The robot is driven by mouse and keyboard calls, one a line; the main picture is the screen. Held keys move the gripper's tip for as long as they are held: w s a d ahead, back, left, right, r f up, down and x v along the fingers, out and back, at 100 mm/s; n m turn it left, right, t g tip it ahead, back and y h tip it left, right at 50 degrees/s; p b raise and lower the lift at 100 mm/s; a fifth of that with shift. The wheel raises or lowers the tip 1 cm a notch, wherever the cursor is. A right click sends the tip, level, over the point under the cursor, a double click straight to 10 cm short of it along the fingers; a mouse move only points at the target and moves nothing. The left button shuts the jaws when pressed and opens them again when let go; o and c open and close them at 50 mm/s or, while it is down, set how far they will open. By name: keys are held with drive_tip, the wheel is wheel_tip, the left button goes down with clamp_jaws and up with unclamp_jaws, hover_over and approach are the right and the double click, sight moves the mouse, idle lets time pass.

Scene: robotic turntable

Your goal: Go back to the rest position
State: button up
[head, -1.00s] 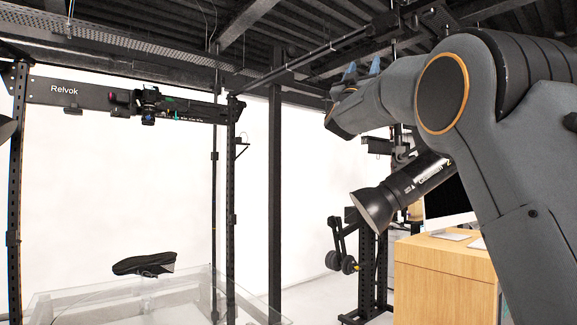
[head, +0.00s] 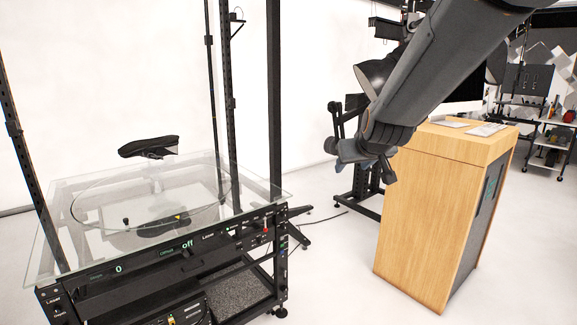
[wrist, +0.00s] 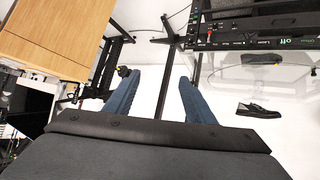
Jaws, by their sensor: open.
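My gripper (head: 366,160) hangs at the end of my arm in the head view, to the right of the turntable and in front of the wooden cabinet's left side. In the wrist view its two blue fingers (wrist: 160,95) are spread apart with nothing between them. A black shoe (head: 149,147) appears above the round glass plate of the turntable (head: 90,190). The shoe also shows in the wrist view (wrist: 258,110), well to the right of the fingers. My gripper touches neither the shoe nor the turntable.
A wooden cabinet (head: 430,215) with a keyboard and monitor on top stands at the right. A black stand with a lamp (head: 372,75) is behind my gripper. The turntable's control panel (head: 180,250) faces front. White floor (head: 330,270) is clear between turntable and cabinet.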

drive_tip(key=s+f+g, duration=0.3)
drive_tip(key=s+f, duration=0.4)
drive_tip(key=s, duration=0.3)
drive_tip(key=s+d+f+m+g+b, duration=0.1)
drive_tip(key=s+f+g, duration=0.2)
drive_tip(key=s+f, duration=0.4)
drive_tip(key=s+d+f+g, duration=0.1)
drive_tip(key=s+f+g, duration=0.2)
drive_tip(key=s+f, duration=0.4)
drive_tip(key=s, duration=0.6)
drive_tip(key=shift+s+m, duration=0.25)
drive_tip(key=shift+m, duration=0.15)
